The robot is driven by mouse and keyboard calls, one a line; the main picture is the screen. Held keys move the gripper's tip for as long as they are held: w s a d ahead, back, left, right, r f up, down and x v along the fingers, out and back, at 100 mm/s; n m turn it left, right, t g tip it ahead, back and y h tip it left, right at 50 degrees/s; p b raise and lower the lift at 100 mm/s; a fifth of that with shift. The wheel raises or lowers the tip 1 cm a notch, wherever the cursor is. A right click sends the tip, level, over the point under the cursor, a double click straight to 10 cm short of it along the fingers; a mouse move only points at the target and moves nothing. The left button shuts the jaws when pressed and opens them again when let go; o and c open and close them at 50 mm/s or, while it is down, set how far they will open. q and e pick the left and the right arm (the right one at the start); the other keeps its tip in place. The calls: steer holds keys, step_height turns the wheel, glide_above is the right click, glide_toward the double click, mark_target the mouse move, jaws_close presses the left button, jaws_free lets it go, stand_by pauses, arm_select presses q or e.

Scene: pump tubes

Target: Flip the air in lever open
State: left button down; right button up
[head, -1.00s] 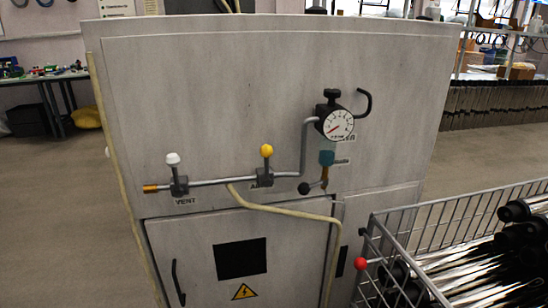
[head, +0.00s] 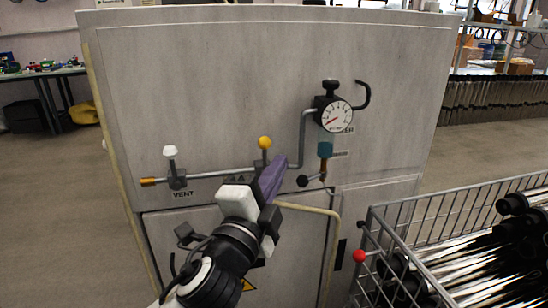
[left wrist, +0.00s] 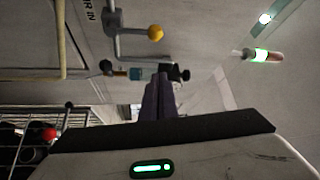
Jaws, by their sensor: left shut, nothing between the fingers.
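The air in lever with its yellow ball knob (head: 264,142) stands upright on the grey pipe on the cabinet front. In the left wrist view the yellow knob (left wrist: 155,32) shows beyond the fingertips, with part of its AIR IN label beside it. My left gripper (head: 278,172) has purple fingers that are shut with nothing between them. In the head view its fingertips are just below and right of the knob, partly covering the pipe. The left wrist view shows the shut fingers (left wrist: 158,90) apart from the knob. My right gripper is in neither view.
The white-knobbed vent lever (head: 170,152) stands to the left on the same pipe. A pressure gauge (head: 337,116) and a teal-bodied valve (head: 325,150) are to the right. A wire basket (head: 408,226) of tubes, with a red ball (head: 359,256) at its edge, stands at the lower right.

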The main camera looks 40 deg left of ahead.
mark_target(265, 157)
arm_select(q)
steer(key=p+x, duration=0.2)
steer(key=x, duration=0.7)
steer(key=s+a, duration=0.1)
steer(key=s+a+f, duration=0.1)
steer(key=a, duration=0.1)
steer(key=shift+a, duration=0.2)
steer(key=shift+f+b, duration=0.1)
steer(key=shift+b, duration=0.25)
